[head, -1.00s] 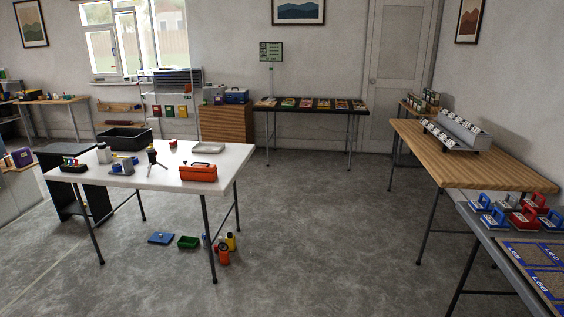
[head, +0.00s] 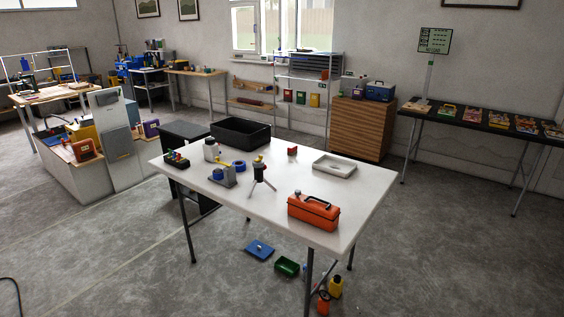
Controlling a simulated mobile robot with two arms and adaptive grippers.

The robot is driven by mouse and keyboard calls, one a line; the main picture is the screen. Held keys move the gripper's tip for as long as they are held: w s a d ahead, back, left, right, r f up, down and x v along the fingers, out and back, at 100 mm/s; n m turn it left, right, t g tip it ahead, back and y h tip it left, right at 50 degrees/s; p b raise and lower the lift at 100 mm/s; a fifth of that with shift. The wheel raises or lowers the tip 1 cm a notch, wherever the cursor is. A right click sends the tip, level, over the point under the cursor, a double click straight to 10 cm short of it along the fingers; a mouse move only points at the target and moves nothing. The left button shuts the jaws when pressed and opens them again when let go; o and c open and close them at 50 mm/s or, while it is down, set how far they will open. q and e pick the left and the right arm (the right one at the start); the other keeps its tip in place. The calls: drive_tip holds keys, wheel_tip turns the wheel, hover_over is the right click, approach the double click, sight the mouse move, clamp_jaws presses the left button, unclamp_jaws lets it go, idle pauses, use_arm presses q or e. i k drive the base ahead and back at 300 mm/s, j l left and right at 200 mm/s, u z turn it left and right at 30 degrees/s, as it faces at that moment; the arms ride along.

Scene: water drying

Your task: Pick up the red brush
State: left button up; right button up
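I cannot make out a red brush in the head view. A small red block-like thing (head: 292,151) sits near the back of the white table (head: 215,196); it is too small to tell what it is. An orange-red toolbox (head: 313,212) with a dark handle stands at the table's front right. Neither of my grippers is in view.
The white table also holds a black bin (head: 240,133), a pale tray (head: 334,165) and a small tripod (head: 260,178). A blue lid-like thing (head: 259,249), a green tray (head: 287,266) and bottles lie under it.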

sight(291, 150)
drive_tip(key=i+j, duration=0.2)
drive_tip(key=i, duration=0.3)
drive_tip(key=i+j+z, duration=0.15)
drive_tip(key=i, duration=0.4)
